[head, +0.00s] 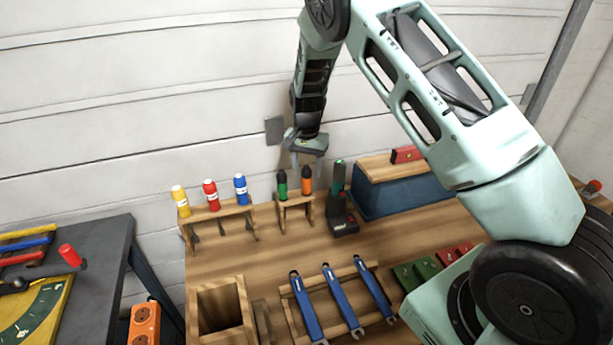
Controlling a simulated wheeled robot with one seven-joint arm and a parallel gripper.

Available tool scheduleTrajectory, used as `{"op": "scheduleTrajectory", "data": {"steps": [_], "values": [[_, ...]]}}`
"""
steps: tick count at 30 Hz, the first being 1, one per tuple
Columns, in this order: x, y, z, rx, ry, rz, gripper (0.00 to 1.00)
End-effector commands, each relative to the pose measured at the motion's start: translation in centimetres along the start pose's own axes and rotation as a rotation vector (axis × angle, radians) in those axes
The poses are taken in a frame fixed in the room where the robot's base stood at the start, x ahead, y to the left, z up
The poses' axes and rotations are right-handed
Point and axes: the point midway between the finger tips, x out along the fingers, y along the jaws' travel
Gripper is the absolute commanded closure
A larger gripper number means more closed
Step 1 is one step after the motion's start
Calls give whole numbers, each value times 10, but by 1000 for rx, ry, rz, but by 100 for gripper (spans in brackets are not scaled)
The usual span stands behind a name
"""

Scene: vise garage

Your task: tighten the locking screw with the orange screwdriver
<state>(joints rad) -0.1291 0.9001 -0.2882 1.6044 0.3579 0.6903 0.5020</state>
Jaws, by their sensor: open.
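The orange screwdriver (306,181) stands upright in a small wooden rack (297,200) at the back of the bench, beside a green-handled one (282,184). My gripper (308,166) is open, pointing down just above the orange handle, and appears empty. Whether the fingers reach around the handle cannot be told from this one view. The locking screw cannot be made out. A vise is not clearly visible; my arm hides the right part of the bench.
Yellow, red and blue screwdrivers stand in a rack (222,211) to the left. A dark cordless tool (340,203) stands close right of the orange screwdriver. Blue wrenches (341,298) and a wooden holder (220,310) lie in front.

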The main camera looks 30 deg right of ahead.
Motion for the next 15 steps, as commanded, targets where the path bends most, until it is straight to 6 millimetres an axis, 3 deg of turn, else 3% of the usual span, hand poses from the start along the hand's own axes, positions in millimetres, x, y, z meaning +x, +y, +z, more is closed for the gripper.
{"op": "scheduleTrajectory", "data": {"steps": [6, 15], "values": [[34, 0, 0, 1, -1, 2, 49], [54, 0, 0, -1, 0, 0, 49]]}}
